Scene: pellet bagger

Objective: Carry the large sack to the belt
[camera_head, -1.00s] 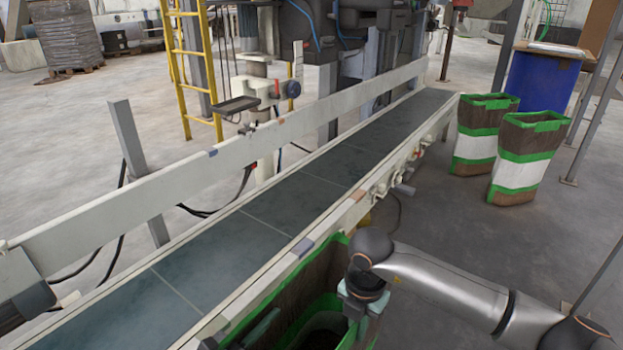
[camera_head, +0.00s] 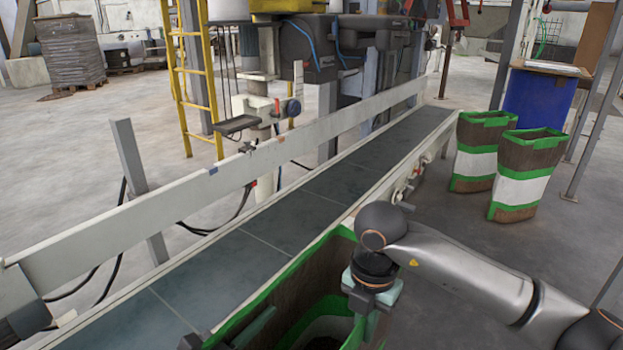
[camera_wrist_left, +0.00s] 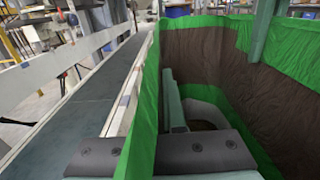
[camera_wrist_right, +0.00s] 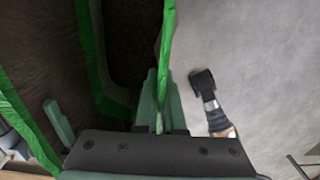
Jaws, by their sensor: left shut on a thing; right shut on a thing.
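The large open sack (camera_head: 315,270) has a brown wall and a green rim. It hangs between my grippers at the near side of the belt (camera_head: 240,255), its rim alongside the belt's near rail. My left gripper (camera_head: 222,335) is shut on the left part of the rim; in the left wrist view one finger (camera_wrist_left: 175,105) shows inside the sack. My right gripper (camera_head: 368,312) is shut on the right part of the rim, which runs between its fingers in the right wrist view (camera_wrist_right: 160,105). The sack's bottom is hidden.
Two similar filled-looking sacks (camera_head: 480,155) (camera_head: 525,180) stand on the floor at the right, near a blue drum (camera_head: 540,100). A pale guard rail (camera_head: 215,180) runs along the belt's far side. The visible belt surface is empty.

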